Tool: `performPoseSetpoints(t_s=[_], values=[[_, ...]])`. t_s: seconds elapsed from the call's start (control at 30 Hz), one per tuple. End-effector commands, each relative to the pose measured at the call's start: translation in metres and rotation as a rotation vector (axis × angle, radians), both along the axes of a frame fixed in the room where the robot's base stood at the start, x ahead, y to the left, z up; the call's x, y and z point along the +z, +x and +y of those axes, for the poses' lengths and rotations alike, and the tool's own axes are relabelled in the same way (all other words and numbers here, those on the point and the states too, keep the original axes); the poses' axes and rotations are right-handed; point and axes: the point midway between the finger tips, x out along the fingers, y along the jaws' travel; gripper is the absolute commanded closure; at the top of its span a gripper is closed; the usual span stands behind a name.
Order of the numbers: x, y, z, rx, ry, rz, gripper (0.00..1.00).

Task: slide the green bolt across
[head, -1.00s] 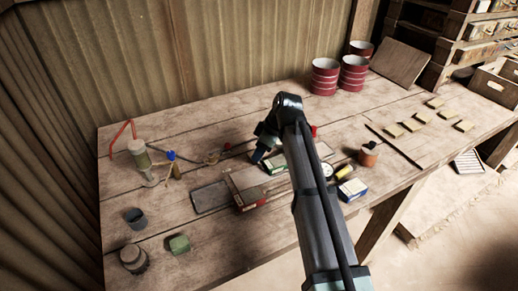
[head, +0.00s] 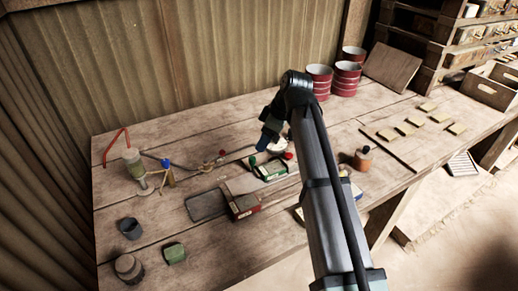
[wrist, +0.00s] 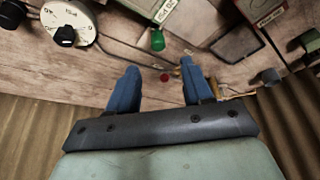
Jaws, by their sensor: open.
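The green bolt shows as a round green knob (wrist: 157,40) at the top middle of the wrist view, beside a grey-white block (wrist: 181,18). In the head view the green knob (head: 252,161) stands at the left end of a green-sided block (head: 271,170). My gripper (wrist: 158,70) is open, with its two blue fingers apart and nothing between them. In the wrist view the knob lies beyond the fingertips, between their lines. In the head view my gripper (head: 267,139) hangs above and just behind the knob, apart from it.
A white dial (wrist: 70,24) with a black knob lies beside the bolt's block. A red-sided box (head: 243,204) and a dark plate (head: 206,205) lie in front. A red knob (head: 287,155) is close to the right. Red cans (head: 347,78) stand at the back.

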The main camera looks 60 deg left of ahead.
Motion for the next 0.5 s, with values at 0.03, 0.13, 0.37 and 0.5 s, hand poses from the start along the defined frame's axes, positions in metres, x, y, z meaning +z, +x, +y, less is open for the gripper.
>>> performPoseSetpoints(t_s=[0.03,0.13,0.37,0.5], values=[[0.009,0.003,-0.002,0.0,0.001,-0.001,0.5],[0.023,0.007,-0.006,-0.002,0.001,-0.001,0.5],[0.041,0.012,-0.012,-0.001,0.0,0.0,0.5],[0.045,0.013,-0.013,0.0,-0.001,0.0,0.5]])
